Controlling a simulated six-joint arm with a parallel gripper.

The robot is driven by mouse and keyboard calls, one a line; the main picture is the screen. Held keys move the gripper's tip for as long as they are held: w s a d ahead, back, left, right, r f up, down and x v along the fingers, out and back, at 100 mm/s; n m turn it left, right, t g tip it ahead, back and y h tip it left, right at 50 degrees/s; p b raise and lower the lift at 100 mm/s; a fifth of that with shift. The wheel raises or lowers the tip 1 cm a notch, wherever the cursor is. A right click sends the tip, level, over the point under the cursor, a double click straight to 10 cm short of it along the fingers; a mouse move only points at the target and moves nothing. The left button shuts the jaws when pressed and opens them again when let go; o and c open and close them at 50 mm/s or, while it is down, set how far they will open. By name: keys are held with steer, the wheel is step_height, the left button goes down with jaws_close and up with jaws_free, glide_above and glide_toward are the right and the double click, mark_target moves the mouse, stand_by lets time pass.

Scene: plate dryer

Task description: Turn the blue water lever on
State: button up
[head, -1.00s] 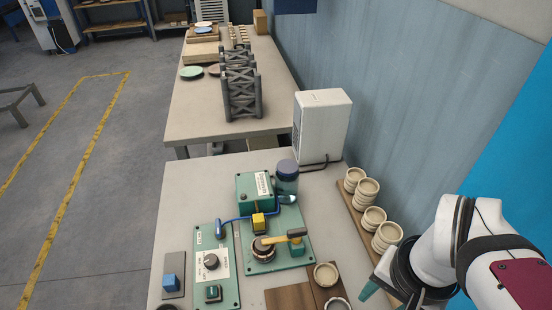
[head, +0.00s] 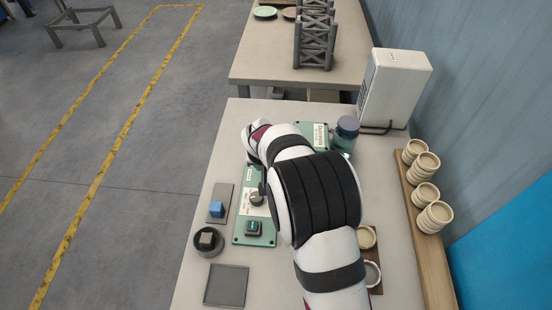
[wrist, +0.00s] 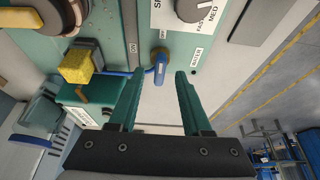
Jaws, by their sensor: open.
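The blue water lever (wrist: 160,73) shows in the wrist view on the green panel, below a brass pivot and close to the ON, OFF and WATER labels. My gripper (wrist: 158,80) is open, with one green finger on either side of the lever's end. I cannot tell whether either finger touches it. In the head view my arm covers the lever and my gripper. The green control panel (head: 242,230) shows partly there, left of my arm.
A yellow block (wrist: 77,66) and a round fitting lie left of the lever in the wrist view. A dark knob (wrist: 193,8) sits above right. In the head view a jar (head: 345,132), a white box (head: 394,90) and stacked cups (head: 425,165) stand right of my arm.

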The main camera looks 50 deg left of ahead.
steer(key=shift+x, duration=0.95)
jaws_close()
